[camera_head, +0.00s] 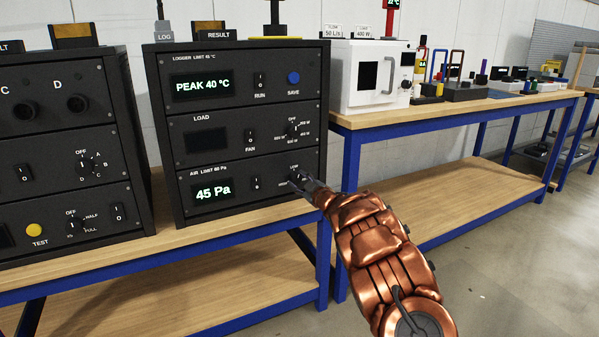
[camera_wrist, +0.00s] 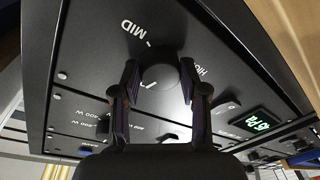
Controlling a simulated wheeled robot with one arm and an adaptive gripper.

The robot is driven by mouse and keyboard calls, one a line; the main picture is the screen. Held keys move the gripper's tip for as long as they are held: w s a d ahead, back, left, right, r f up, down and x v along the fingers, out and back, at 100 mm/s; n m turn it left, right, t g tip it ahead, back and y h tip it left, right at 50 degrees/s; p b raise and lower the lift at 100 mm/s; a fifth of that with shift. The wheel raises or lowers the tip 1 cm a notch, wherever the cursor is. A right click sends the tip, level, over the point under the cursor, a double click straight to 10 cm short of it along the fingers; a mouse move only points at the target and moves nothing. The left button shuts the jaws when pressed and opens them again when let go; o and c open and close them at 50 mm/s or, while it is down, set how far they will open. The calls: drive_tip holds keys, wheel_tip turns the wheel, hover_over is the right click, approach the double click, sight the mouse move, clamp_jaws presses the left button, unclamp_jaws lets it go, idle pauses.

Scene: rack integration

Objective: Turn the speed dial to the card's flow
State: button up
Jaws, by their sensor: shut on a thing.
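The speed dial (camera_wrist: 159,77) is a dark round knob on the lowest black panel, with MID and HIGH printed beside it in the wrist view. In the head view the dial (camera_head: 295,176) is partly covered by my gripper (camera_head: 307,184). My gripper (camera_wrist: 159,76) is shut on the dial, one finger on each side. A short white mark shows at the knob's lower edge in the wrist view; I cannot tell for sure which setting it points to. The display (camera_head: 214,192) reads 45 Pa under "AIR LIMIT 60 Pa". A small white card (camera_head: 333,32) reads 50 L/s.
Above the dial is a load panel with another knob (camera_head: 292,128) and a FAN switch (camera_head: 250,136). The logger panel (camera_head: 203,85) shows PEAK 40 °C. A second card (camera_head: 363,32) reads 400 W. A white box (camera_head: 357,97) stands to the right on the wooden bench (camera_head: 460,108).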

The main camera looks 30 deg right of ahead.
drive_tip(key=m+p, duration=0.2)
drive_tip(key=p, duration=0.1)
drive_tip(key=m+p, duration=0.2)
drive_tip(key=p, duration=0.1)
drive_tip(key=shift+a+r, duration=0.15)
drive_tip(key=shift+r, duration=0.05)
drive_tip(key=m+h+p, duration=0.1)
drive_tip(key=m+p, duration=0.2)
drive_tip(key=p, duration=0.1)
drive_tip(key=shift+f+t, duration=0.1)
drive_tip(key=shift+t, duration=0.3)
drive_tip(key=shift+f+m+p, duration=0.15)
drive_tip(key=shift+m+p, duration=0.45)
drive_tip(key=shift+m, duration=0.3)
drive_tip(key=o, duration=1.1)
drive_tip(key=shift+o, duration=0.2)
drive_tip(key=s+f, duration=0.1)
drive_tip(key=s, duration=1.1)
drive_tip(key=shift+f, duration=0.2)
